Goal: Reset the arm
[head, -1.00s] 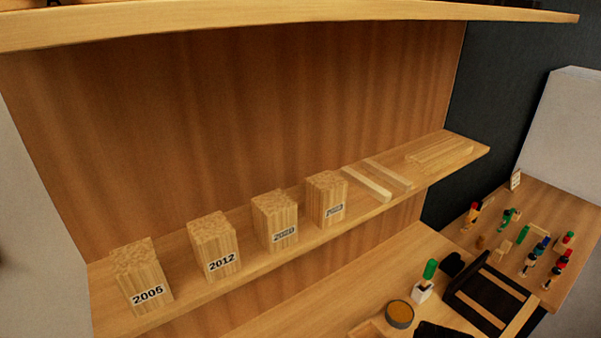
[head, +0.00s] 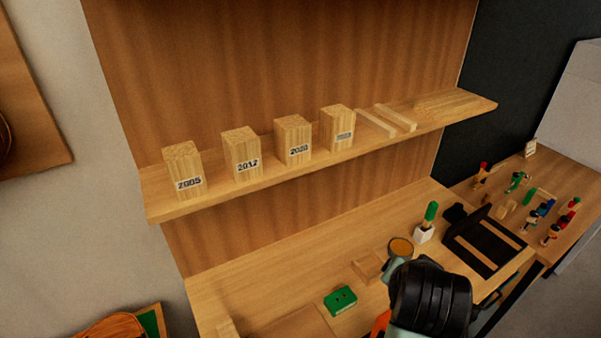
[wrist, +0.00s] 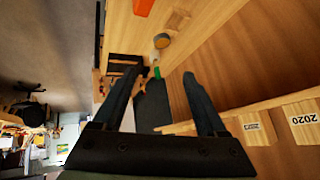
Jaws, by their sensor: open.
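My gripper (wrist: 162,80) is open in the wrist view, its two dark fingers spread wide with nothing held between them. The bench lies some way beyond the fingertips. In the head view a black and pale-green part of my arm (head: 430,298) shows at the lower right, in front of the bench (head: 250,278). The fingers cannot be made out in the head view.
A shelf (head: 218,203) above the bench holds wooden blocks labelled 2005 (head: 184,170), 2012 (head: 242,150) and 2020 (head: 293,140), another block and some strips. On the bench are a green block (head: 341,300), a round tin (head: 400,246) and a green-handled tool (head: 431,212).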

